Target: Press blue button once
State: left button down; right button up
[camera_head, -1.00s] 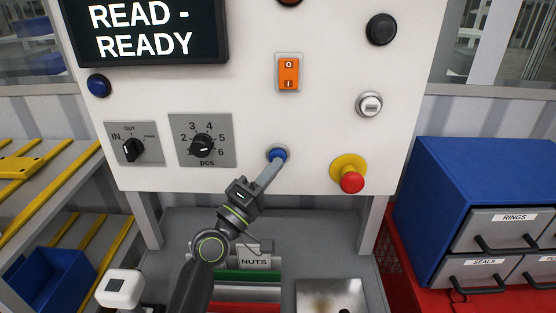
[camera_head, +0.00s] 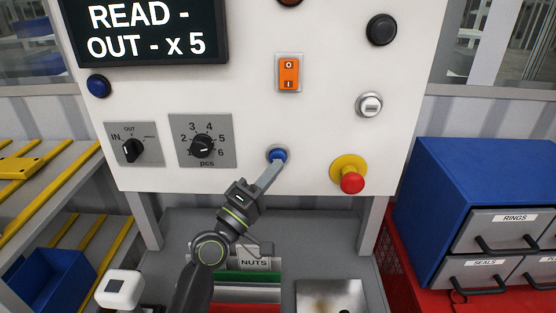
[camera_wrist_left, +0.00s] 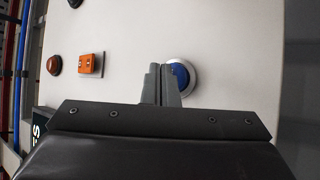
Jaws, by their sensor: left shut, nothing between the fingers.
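A blue button (camera_head: 277,155) in a light ring sits low in the middle of the white panel. It also shows in the left wrist view (camera_wrist_left: 182,76), partly hidden by the fingers. My left gripper (camera_head: 276,166) is shut and empty, its fingertips at the lower edge of the button; I cannot tell whether they touch it. In the left wrist view the closed fingers (camera_wrist_left: 162,70) lie over the button's left side. A second blue button (camera_head: 98,86) sits at the panel's upper left, below the display (camera_head: 150,30), which reads "READ - OUT - x 5". My right gripper is not in view.
A red mushroom button (camera_head: 352,182) on a yellow base is right of the blue button. An orange switch (camera_head: 289,74) is above it. A pcs dial (camera_head: 202,146) and an IN/OUT knob (camera_head: 132,149) are to its left. A blue drawer cabinet (camera_head: 428,180) stands at the right.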

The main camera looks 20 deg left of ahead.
pick_arm(q)
jog(key=shift+s+d, duration=0.1)
jog(key=shift+s, duration=0.25)
jog(key=s+d, duration=0.1)
jog(key=s, duration=0.4)
jog(key=shift+s+d, duration=0.35)
jog(key=shift+s, duration=0.05)
dwell(0.5)
